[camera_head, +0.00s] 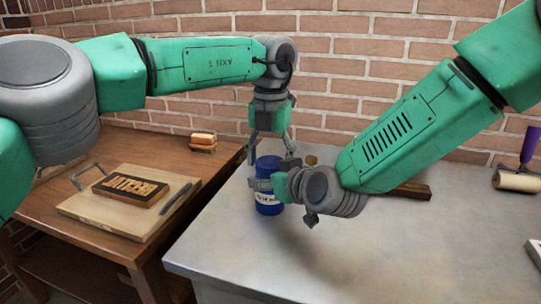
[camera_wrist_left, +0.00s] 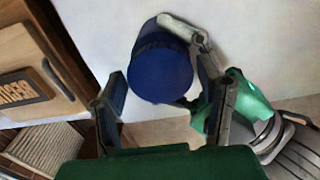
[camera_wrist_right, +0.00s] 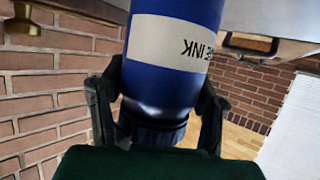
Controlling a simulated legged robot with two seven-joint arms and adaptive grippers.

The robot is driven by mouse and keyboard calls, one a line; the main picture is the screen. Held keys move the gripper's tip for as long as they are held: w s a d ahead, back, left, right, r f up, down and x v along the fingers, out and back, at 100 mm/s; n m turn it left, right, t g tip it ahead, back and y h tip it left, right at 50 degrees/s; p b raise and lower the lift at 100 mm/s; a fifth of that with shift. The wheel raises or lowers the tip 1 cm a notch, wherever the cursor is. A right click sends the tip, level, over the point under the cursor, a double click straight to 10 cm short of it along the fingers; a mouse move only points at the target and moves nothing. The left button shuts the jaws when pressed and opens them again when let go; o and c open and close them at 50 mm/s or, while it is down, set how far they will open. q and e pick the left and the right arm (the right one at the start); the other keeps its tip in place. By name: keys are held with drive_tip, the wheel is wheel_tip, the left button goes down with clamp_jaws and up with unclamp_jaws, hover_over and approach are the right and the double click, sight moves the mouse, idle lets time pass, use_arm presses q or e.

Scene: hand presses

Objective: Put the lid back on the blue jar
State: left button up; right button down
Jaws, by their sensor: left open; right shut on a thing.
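The blue jar (camera_head: 268,166) is upright at the left part of the grey table, with a white label reading INK. It shows upside down in the right wrist view (camera_wrist_right: 175,85). My right gripper (camera_head: 265,187) is shut around the jar from the side, near its dark ribbed upper end. My left gripper (camera_head: 271,155) points down from above and is open, its fingers apart over the jar's top. In the left wrist view the jar's round dark blue top (camera_wrist_left: 163,72) lies beyond the fingertips. I cannot tell whether that top is the lid; no separate lid is visible.
A brown block (camera_head: 410,191) lies behind my right arm. A roller (camera_head: 517,180) lies at far right. The table's front middle is clear.

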use_arm(q)
drive_tip(key=c, duration=1)
use_arm(e)
drive_tip(key=shift+f, duration=0.2)
use_arm(q)
drive_tip(key=shift+c, duration=0.2)
drive_tip(key=shift+m, duration=0.3)
drive_tip(key=o, duration=1.4)
drive_tip(key=shift+c, duration=0.2)
wheel_tip(320, 180, up, 8)
drive_tip(key=shift+w+d+f, duration=0.1)
drive_tip(key=shift+f, duration=0.15)
